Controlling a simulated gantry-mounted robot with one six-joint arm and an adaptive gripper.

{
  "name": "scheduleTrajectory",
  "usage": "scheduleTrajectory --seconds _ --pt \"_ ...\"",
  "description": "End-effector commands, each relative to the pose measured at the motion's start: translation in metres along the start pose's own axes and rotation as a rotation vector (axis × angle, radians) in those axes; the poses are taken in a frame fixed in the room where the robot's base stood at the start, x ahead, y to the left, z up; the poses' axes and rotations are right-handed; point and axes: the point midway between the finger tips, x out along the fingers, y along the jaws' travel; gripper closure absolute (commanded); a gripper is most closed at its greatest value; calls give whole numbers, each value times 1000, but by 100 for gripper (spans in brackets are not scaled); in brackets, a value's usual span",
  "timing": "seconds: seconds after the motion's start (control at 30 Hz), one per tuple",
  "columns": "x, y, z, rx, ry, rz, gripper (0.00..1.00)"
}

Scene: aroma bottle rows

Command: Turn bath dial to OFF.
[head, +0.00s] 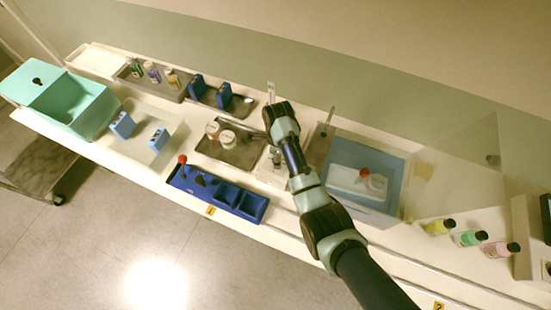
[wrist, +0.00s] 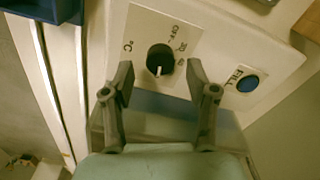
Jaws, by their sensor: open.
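The bath dial (wrist: 160,60) is a round black knob with a white pointer mark, set on a pale panel (wrist: 142,24) in the wrist view. Its pointer is toward the lower side of the knob in that picture. The printed OFF mark (wrist: 174,32) is at the knob's upper right, with small numbers beside it and "°C" to the left. My gripper (wrist: 160,77) is open, with one finger on each side of the dial. I cannot tell whether either finger touches it. In the head view my arm hides the dial.
A blue button (wrist: 247,83) marked FILL is right of the dial, near the right finger. In the head view a metal tray (head: 240,153) with jars is left of my arm, a blue rack (head: 215,195) in front, and a blue-edged clear-walled bath (head: 345,151) to the right.

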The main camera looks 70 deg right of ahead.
Motion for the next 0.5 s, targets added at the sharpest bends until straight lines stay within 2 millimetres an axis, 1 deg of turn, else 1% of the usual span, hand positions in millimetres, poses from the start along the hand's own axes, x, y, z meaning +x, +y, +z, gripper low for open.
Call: scheduleTrajectory --seconds 0.03,0.13,0.4,0.47,0.5 --pt "8 0 0 -1 1 2 42" --pt "16 0 0 -1 0 0 42" --pt "17 0 0 -2 0 -1 42" --pt "17 0 0 -2 0 -1 52" --pt "17 0 0 -2 0 -1 59"
